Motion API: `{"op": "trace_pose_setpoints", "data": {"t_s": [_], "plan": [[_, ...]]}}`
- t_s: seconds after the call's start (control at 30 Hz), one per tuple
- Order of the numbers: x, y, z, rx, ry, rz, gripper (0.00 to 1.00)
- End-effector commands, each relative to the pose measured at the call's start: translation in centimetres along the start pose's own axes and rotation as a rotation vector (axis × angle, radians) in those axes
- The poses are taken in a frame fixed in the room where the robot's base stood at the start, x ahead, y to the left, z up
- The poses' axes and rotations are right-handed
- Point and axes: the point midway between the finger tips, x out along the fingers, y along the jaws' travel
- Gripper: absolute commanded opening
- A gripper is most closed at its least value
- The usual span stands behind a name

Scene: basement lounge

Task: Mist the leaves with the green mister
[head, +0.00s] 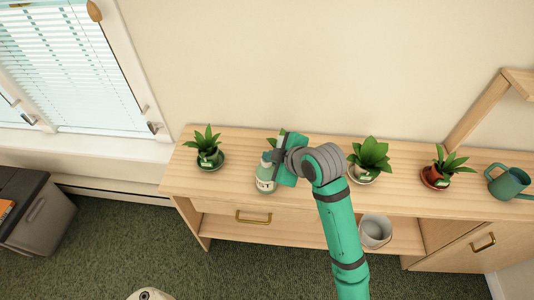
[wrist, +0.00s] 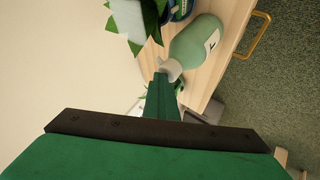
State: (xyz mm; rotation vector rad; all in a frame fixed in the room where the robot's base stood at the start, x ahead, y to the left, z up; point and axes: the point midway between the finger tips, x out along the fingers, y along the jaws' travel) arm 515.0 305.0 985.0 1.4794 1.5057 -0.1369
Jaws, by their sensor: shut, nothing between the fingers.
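The pale green mister (head: 265,180) stands on the wooden sideboard, its label facing the front. In the wrist view the mister (wrist: 198,42) shows its rounded body and pale spray head. My gripper (head: 278,162) is at the mister's upper part; in the wrist view its fingers (wrist: 162,88) are shut, with the tips close to the spray head. I cannot tell whether they touch it. A leafy plant (wrist: 140,20) is just beyond the mister, mostly hidden behind my gripper in the head view. Other potted plants stand at left (head: 207,152), right of my arm (head: 370,158) and further right (head: 440,168).
A teal watering can (head: 507,183) stands at the sideboard's right end. A grey-white pot (head: 375,231) is on the lower shelf. The sideboard (head: 230,178) has bare top between the left plant and the mister. A dark grey bin (head: 35,225) is at far left.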

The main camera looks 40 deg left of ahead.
Motion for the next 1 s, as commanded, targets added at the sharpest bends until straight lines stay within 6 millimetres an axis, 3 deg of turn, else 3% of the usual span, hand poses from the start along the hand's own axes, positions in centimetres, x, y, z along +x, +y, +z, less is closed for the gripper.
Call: {"op": "trace_pose_setpoints", "data": {"t_s": [0.03,0.47,1.0], "plan": [[1.0,-1.1,0.4,0.01,-0.011,-0.038,0.0],[0.6,-0.9,0.1,0.01,-0.011,-0.04,0.0],[-2.6,1.8,-2.2,0.004,-0.012,-0.031,0.0]]}}
